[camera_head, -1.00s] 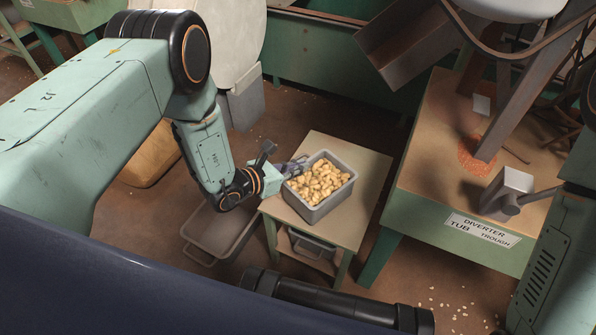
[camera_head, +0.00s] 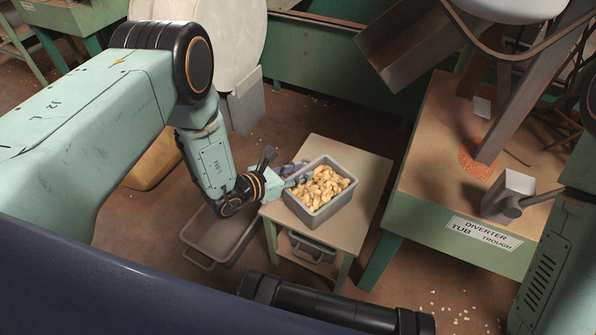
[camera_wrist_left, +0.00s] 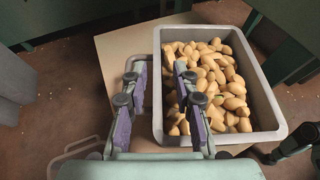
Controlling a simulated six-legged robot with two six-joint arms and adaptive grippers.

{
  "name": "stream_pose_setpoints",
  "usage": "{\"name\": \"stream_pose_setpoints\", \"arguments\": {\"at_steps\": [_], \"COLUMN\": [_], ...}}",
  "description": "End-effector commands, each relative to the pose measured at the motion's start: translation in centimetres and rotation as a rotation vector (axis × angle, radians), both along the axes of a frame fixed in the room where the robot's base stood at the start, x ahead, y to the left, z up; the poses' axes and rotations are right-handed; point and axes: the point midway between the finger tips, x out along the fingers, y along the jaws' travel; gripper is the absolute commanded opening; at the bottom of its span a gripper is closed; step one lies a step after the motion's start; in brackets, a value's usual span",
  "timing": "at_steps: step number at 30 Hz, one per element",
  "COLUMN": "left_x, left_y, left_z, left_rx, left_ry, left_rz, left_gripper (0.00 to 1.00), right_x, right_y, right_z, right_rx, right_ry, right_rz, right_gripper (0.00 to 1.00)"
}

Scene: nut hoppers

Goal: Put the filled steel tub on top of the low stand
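The steel tub (camera_head: 318,213), full of pale tan nuts (camera_head: 320,187), stands upright on the wooden top of the low stand (camera_head: 362,172). My left gripper (camera_head: 293,172) is at the tub's left end. In the left wrist view its two fingers (camera_wrist_left: 161,72) are spread apart with a clear gap. One finger is outside the tub's left wall by a handle loop (camera_wrist_left: 128,66), the other over the nuts inside the rim (camera_wrist_left: 265,88). Whether either finger touches the tub cannot be told.
A grey tub (camera_head: 222,238) sits on the floor left of the stand, and another grey container (camera_head: 312,247) is under the stand's top. A green bench labelled "diverter" (camera_head: 484,234) stands close at the right. Loose nuts (camera_head: 450,312) lie on the floor.

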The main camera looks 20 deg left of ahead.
Motion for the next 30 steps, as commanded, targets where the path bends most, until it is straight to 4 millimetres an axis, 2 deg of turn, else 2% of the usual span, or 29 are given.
{"name": "stream_pose_setpoints", "arguments": {"at_steps": [4, 7, 21, 30], "left_x": [-0.1, -1.0, -7.7, -9.2], "left_y": [0.1, 0.7, 5.4, 6.4], "left_z": [0.4, 0.9, 4.3, 4.8], "left_rx": [-0.001, 0.0, -0.002, -0.001], "left_ry": [0.001, 0.003, 0.002, 0.001], "left_rz": [0.0, 0.002, 0.004, 0.0], "left_gripper": [0.28, 0.28, 0.28, 0.28], "right_x": [0.0, 0.0, 0.0, 0.0], "right_y": [0.0, 0.0, 0.0, 0.0], "right_z": [0.0, 0.8, 4.8, 5.3], "right_rx": [0.0, 0.0, 0.0, 0.0], "right_ry": [0.0, 0.0, 0.0, 0.0], "right_rz": [0.0, 0.0, 0.0, 0.0], "right_gripper": [0.0, 0.0, 0.0, 0.0]}}
